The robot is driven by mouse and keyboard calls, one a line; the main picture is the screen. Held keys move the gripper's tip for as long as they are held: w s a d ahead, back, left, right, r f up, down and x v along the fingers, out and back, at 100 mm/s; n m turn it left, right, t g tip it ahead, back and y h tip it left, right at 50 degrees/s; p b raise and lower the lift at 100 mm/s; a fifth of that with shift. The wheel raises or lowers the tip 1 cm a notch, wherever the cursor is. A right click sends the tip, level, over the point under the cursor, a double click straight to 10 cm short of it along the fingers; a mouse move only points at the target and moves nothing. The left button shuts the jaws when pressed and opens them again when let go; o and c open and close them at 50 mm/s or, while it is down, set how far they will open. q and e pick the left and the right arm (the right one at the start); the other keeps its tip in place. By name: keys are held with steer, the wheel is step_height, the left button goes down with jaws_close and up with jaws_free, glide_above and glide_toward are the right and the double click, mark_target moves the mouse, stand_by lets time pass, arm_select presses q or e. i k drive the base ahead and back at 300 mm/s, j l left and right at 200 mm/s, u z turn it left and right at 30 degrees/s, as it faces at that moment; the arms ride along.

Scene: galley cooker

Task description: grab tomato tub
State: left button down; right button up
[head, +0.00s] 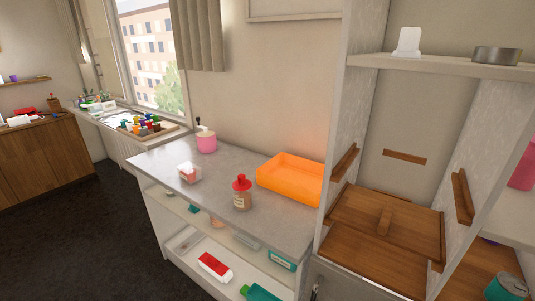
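A small clear tub with a white top and reddish contents (189,174), which looks like the tomato tub, stands near the left front edge of the grey counter (222,178). Nothing covers it from this side. Neither of my grippers shows in the head view.
On the counter, a red-topped jar (242,194) stands right of the tub, a pink container (206,144) behind it, and an orange tray (291,178) at the right. Shelves below hold several packages, including a red-and-white one (215,267). A tall wooden-shelved unit (385,225) bounds the right.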

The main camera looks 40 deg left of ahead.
mark_target(191, 173)
steer(key=u, duration=1.85)
steer(key=i+j, duration=0.65)
steer(key=j, duration=0.25)
steer(key=i+j+z, duration=0.1)
steer(key=i+j, duration=0.25)
steer(key=j, duration=0.1)
